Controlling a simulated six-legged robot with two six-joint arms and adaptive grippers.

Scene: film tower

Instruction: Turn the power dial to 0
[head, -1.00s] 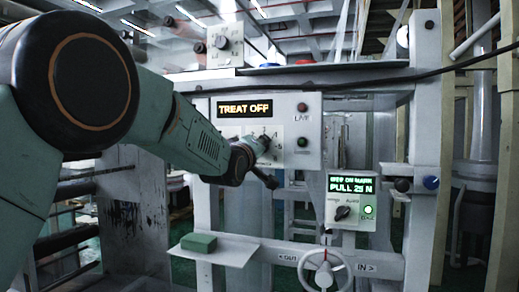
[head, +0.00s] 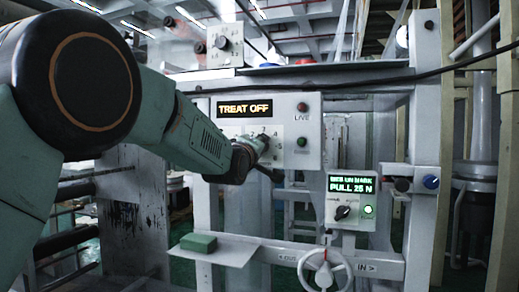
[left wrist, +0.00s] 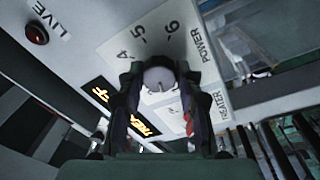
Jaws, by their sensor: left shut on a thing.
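The power dial (left wrist: 160,78) is a round grey-white knob on a white panel. In the left wrist view it sits between the two fingers of my left gripper (left wrist: 160,88), which is shut on it. The numbers 4, 5 and 6 and the word POWER show around it. The dial's pointer and its setting cannot be made out. In the head view my left gripper (head: 262,143) reaches the panel (head: 290,108) and mostly hides the dial. A display (head: 244,108) above it reads TREAT OFF. My right gripper is not in view.
A red LIVE lamp (head: 302,107) and a green button (head: 302,142) sit right of the dial. Lower right is a PULL 25 N box (head: 350,197) with a black knob. A handwheel (head: 325,270) and a green block (head: 198,242) on a shelf are below.

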